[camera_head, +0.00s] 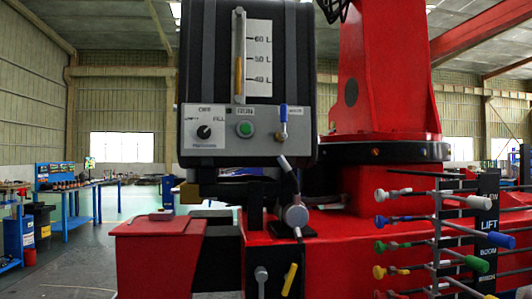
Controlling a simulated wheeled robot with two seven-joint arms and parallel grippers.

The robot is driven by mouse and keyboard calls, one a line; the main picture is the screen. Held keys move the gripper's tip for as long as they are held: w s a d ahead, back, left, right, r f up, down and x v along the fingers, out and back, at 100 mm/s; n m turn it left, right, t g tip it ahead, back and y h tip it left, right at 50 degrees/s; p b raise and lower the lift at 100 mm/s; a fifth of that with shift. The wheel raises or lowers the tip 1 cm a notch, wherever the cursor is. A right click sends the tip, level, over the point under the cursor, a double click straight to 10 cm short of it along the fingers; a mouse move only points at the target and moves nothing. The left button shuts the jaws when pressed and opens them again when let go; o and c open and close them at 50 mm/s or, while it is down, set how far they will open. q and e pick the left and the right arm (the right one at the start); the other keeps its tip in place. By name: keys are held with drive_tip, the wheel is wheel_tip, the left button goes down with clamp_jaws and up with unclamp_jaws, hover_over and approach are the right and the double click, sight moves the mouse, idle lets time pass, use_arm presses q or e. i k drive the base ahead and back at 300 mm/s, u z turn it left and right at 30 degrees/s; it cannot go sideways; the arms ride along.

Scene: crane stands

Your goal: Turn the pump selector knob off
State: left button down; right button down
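A black round selector knob (204,131) sits on the left of a light grey control panel (222,150). Small print stands around the knob; one label to its right reads FILL and the others are too small to read surely. Its white pointer mark looks tilted up and to the right, but the exact setting is hard to tell. A green button (245,129) is to the right of the knob on the same panel. Neither of my grippers is in view, and nothing touches the knob.
A blue-handled lever (283,119) is at the panel's right. Above is a tank gauge (258,57) with litre marks. Coloured-knob levers (430,235) stick out at the lower right. A red box (158,255) stands below left. The space left of the tank is clear.

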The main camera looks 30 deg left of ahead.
sight(204, 132)
drive_tip(key=u, duration=2.65)
drive_tip(key=i, duration=2.25)
drive_tip(key=z, duration=1.2)
